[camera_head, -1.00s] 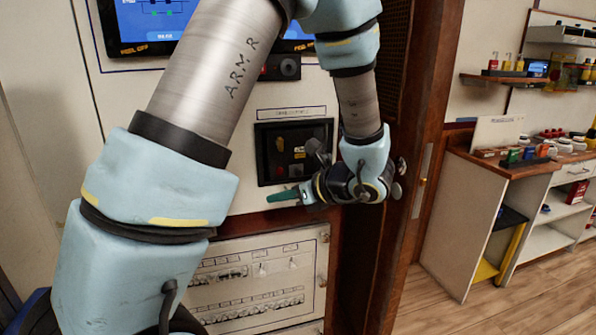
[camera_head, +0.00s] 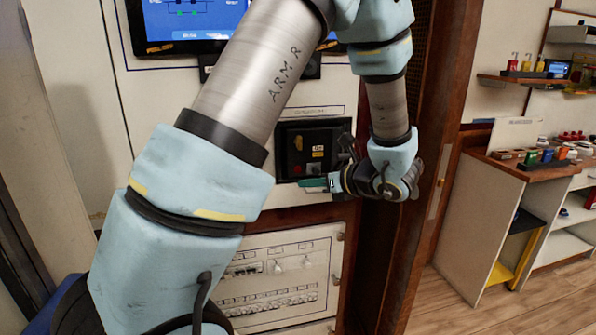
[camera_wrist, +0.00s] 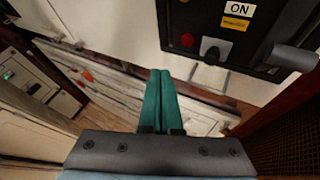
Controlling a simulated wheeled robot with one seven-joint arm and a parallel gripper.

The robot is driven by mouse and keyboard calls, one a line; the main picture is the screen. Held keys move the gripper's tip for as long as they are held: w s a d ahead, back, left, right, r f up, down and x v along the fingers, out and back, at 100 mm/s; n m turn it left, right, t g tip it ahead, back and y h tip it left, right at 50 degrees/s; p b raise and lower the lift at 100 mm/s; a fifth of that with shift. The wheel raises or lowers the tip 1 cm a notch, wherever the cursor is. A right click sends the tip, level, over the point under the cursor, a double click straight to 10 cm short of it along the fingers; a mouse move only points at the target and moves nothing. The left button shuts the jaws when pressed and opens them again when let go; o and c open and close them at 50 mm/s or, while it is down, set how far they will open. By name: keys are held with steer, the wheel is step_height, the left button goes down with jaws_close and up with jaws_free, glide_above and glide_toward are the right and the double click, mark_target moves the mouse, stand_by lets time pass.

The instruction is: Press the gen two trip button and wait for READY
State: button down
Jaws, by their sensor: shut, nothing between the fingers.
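A black breaker panel (camera_head: 290,138) is set in the pale cabinet, with a red button and yellow label on its face. In the wrist view the panel (camera_wrist: 268,42) fills the upper right, with a white ON flag (camera_wrist: 241,11), a yellow label (camera_wrist: 235,24), a dark red button (camera_wrist: 187,40) and a grey knob (camera_wrist: 212,49). I cannot read which unit it belongs to. My gripper (camera_head: 308,183) has green fingers, shut and empty, at the panel's lower edge in the head view. In the wrist view my gripper (camera_wrist: 160,74) points below and left of the red button, apart from it.
A blue screen (camera_head: 190,18) is above the panel. A lower cabinet panel (camera_head: 278,275) carries rows of small breakers. A brown wooden post (camera_head: 425,130) stands right of my arm. A workbench (camera_head: 490,200) with small items is farther right, over open floor.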

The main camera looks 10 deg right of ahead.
steer(key=shift+w+a, duration=0.2)
steer(key=shift+w, duration=1.1)
steer(key=shift+w+a, duration=0.15)
steer(key=shift+w, duration=1.1)
steer(key=shift+w, duration=0.4)
steer(key=shift+w+a, duration=0.1)
steer(key=shift+w, duration=0.3)
stand_by(0.7)
steer(key=shift+s, duration=0.8)
steer(key=shift+s, duration=0.1)
steer(key=s, duration=0.2)
steer(key=s+d, duration=0.1)
steer(key=s, duration=0.1)
steer(key=shift+s, duration=0.4)
